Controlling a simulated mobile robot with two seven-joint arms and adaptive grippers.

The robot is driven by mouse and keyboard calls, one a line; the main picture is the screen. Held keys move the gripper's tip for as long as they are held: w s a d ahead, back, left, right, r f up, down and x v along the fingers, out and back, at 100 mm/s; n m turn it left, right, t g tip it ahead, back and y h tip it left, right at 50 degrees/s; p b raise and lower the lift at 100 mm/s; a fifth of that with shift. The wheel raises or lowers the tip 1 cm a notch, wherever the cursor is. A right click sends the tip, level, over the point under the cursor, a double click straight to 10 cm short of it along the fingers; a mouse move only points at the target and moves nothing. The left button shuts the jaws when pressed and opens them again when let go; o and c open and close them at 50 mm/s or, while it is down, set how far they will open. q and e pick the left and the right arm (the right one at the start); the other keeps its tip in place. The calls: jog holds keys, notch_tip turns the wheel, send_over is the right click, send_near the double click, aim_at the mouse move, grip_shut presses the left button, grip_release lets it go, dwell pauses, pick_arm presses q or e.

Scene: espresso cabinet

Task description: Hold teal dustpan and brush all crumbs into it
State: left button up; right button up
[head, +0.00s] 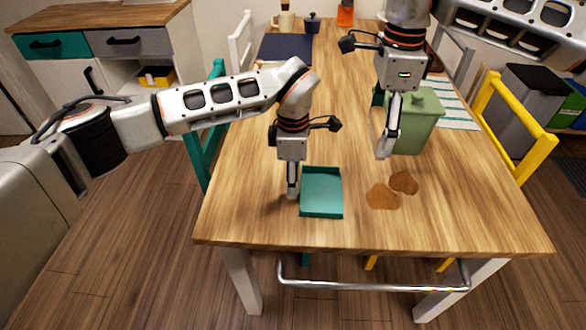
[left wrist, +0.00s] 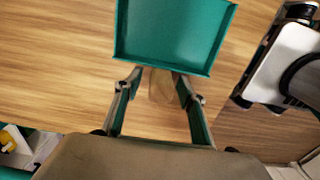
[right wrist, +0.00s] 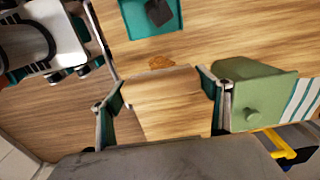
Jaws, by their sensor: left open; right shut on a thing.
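The teal dustpan (head: 321,192) lies flat near the table's front left; it is also in the left wrist view (left wrist: 172,35). My left gripper (head: 292,192) is low at its left side, fingers apart; a tan piece (left wrist: 161,86), perhaps the handle, shows between the fingertips. Two brown crumb patches (head: 382,196) (head: 403,182) lie right of the dustpan. My right gripper (head: 386,150) is behind them. In the right wrist view it is shut on a wood-coloured block (right wrist: 165,100), apparently the brush, with crumbs (right wrist: 162,62) just beyond. A dark shape over the dustpan there is unclear.
A green lidded box (head: 415,120) stands close beside my right gripper. A striped cloth (head: 455,105) lies behind it. A dark blue mat (head: 287,48), a mug (head: 284,20) and a blue pot (head: 312,22) are at the far end. The table's front edge is close to the dustpan.

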pick_arm(q)
jog(key=shift+f, duration=0.2)
grip_shut()
